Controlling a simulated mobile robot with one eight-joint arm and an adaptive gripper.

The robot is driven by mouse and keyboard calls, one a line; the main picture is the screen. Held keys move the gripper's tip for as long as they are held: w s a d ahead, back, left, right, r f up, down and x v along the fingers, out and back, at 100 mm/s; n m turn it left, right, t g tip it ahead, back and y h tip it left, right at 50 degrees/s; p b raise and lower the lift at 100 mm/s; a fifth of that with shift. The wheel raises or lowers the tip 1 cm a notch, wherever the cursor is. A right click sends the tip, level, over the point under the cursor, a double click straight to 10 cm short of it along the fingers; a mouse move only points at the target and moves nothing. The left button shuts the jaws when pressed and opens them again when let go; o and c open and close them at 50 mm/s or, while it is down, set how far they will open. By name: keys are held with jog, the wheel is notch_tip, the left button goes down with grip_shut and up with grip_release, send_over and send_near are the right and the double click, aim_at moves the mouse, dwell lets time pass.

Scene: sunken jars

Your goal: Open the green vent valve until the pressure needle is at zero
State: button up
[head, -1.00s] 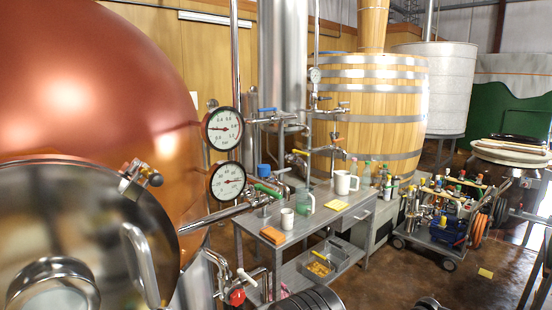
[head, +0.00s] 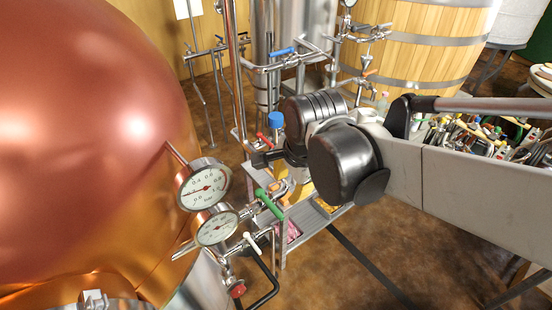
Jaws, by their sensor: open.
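The green valve handle (head: 269,204) sits on a steel pipe right of the copper vessel, slanting down to the right. Two round white dial gauges are left of it: an upper gauge (head: 204,186) and a lower gauge (head: 216,228). The upper needle lies roughly level across the dial; the exact readings are too small to tell. My arm reaches in from the right. My dark gripper (head: 266,159) is open, above the green handle in the picture and apart from it. Its far finger is partly hidden by my wrist.
A red handle (head: 263,140), a white handle (head: 252,242) and a blue handle (head: 282,52) are on nearby pipes. The copper vessel (head: 100,140) fills the left. A wooden barrel (head: 420,50) stands behind. The brown floor (head: 350,265) at front right is mostly clear.

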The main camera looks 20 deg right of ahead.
aim_at(274, 208)
jog(key=w+f+m+g, duration=0.1)
jog(key=f+m, duration=0.1)
jog(key=m, duration=0.3)
jog(key=w+a+f+m+g, duration=0.1)
jog(key=w+f+m, duration=0.1)
jog(key=m, duration=0.4)
jog(key=w+f+m+g, duration=0.1)
jog(key=w+f+m, duration=0.1)
jog(key=m, duration=0.3)
jog(key=shift+w+a+f+m+g, duration=0.1)
jog(key=shift+a+f+m+g, duration=0.25)
jog(key=shift+f, duration=0.35)
notch_tip(274, 208, down, 5)
jog(key=b, duration=0.3)
jog(key=shift+f, duration=0.15)
jog(key=shift+f+b, duration=1.25)
jog(key=shift+b, duration=0.1)
jog(key=shift+c, duration=0.6)
